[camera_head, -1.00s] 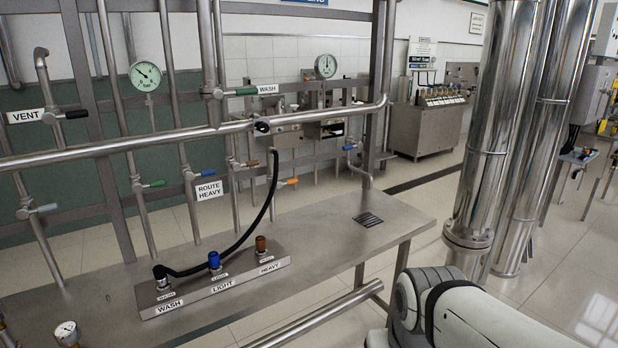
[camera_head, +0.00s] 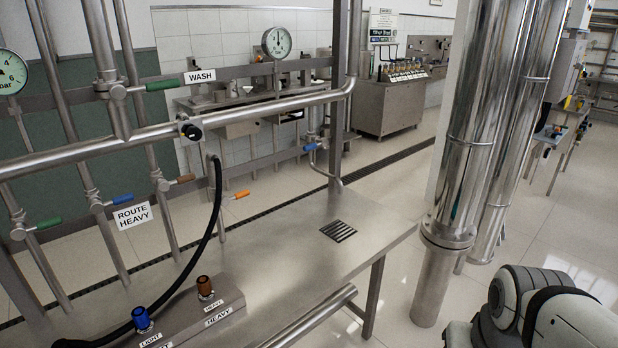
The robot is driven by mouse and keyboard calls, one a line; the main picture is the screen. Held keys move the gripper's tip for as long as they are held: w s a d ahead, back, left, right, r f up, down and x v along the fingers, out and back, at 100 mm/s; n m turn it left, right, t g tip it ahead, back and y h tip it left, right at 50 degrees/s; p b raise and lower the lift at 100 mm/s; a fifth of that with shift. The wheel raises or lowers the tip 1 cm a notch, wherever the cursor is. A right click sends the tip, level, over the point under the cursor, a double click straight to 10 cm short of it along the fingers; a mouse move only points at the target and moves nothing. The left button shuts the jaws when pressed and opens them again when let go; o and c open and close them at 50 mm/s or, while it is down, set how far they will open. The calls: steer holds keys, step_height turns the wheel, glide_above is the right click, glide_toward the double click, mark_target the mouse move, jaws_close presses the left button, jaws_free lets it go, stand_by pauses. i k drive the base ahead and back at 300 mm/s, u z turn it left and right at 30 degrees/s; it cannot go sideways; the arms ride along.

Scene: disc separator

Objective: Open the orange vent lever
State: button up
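The orange lever (camera_head: 238,195) sits on a short vertical pipe behind the steel bench, near the middle of the head view. It sticks out to the right and tilts slightly upward. No label shows beside it. My gripper is not in view. Only a white and black part of my arm (camera_head: 560,315) shows at the bottom right, well apart from the lever.
The steel bench (camera_head: 290,265) holds a manifold block (camera_head: 228,295) with a black hose (camera_head: 190,275). Thick shiny columns (camera_head: 485,130) stand to the right. Green (camera_head: 48,223), blue (camera_head: 122,199) and brown (camera_head: 186,179) levers are at left.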

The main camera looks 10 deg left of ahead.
mark_target(225, 200)
steer(key=u, duration=0.15)
steer(key=i, duration=0.75)
steer(key=u, duration=0.6)
steer(key=i, duration=0.7)
steer(key=u, duration=0.1)
